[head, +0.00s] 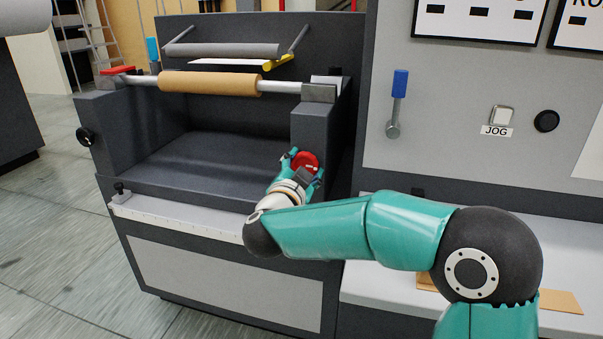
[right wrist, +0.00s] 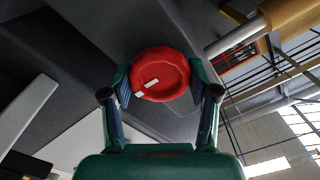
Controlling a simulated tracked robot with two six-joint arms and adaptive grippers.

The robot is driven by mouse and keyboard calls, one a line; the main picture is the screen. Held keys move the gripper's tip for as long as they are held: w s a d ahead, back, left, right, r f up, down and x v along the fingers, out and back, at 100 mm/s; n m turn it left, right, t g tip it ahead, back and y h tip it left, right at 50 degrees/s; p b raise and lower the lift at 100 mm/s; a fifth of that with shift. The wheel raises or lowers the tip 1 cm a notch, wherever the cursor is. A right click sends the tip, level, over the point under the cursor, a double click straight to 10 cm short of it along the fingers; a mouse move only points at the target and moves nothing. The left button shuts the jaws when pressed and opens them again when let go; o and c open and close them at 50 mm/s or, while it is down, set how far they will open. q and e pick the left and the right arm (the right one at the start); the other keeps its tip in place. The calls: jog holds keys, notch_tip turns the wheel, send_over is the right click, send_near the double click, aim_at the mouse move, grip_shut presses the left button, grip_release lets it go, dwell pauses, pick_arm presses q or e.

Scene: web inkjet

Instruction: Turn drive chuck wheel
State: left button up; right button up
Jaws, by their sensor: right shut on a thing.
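The drive chuck wheel is a red round knob (head: 306,162) with a scalloped rim and white marks, on the front of the machine's right post. It also shows in the right wrist view (right wrist: 160,74), between the fingers. My right gripper (head: 303,168) is shut on the wheel, with one teal finger at each side of its rim; it also shows in the right wrist view (right wrist: 161,88). My right arm reaches in from the lower right. My left gripper is not in view.
A brown roll (head: 208,82) on a metal shaft spans the two posts above the wheel. A black knob (head: 85,137) is on the left post. A grey panel with a blue-handled lever (head: 399,85) and a JOG button (head: 502,115) stands to the right.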

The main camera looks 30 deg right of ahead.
jog(key=m+b, duration=0.2)
jog(key=m, duration=0.1)
jog(key=m+b, duration=0.1)
jog(key=m, duration=0.1)
jog(key=shift+s+d, duration=0.1)
jog(key=shift+d, duration=0.15)
jog(key=shift+m, duration=0.4)
jog(key=o, duration=1.2)
jog(key=shift+c, duration=0.2)
jog(key=shift+a, duration=0.2)
jog(key=v, duration=1.1)
jog(key=shift+s+a, duration=0.2)
jog(key=shift+a, duration=0.1)
jog(key=shift+f, duration=0.1)
